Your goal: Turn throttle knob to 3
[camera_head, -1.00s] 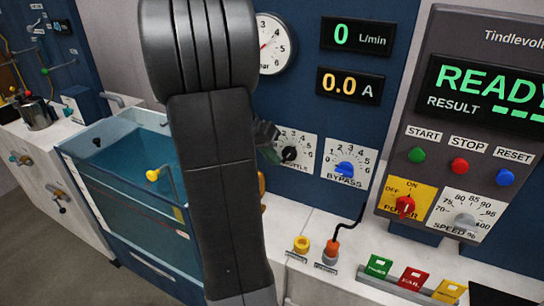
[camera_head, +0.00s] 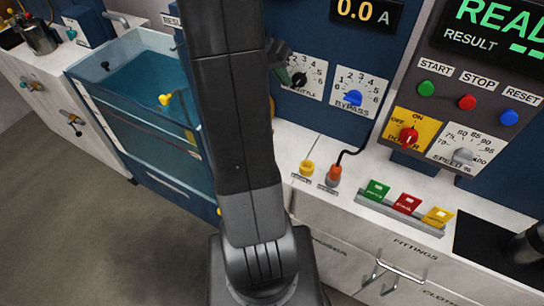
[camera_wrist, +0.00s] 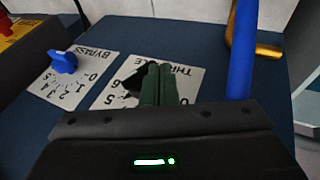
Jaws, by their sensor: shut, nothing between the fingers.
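The black throttle knob (camera_head: 299,79) sits on its white numbered dial plate on the blue panel, just right of my arm. I cannot read its setting for sure. In the wrist view the knob (camera_wrist: 134,82) shows beside my fingers, which cover part of it and of the THROTTLE plate (camera_wrist: 112,98). My gripper (camera_wrist: 160,70) is shut, its dark green fingers together and empty. In the head view my gripper (camera_head: 281,72) shows only partly, beside the knob's left; my arm hides the rest. I cannot tell whether the fingers touch the knob.
The blue bypass knob (camera_head: 352,97) is right of the throttle; it also shows in the wrist view (camera_wrist: 63,62). A blue pipe (camera_wrist: 242,50) stands close right of my fingers there. The red power knob (camera_head: 408,136) and grey speed knob (camera_head: 462,156) are further right. A water tank (camera_head: 130,85) is left.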

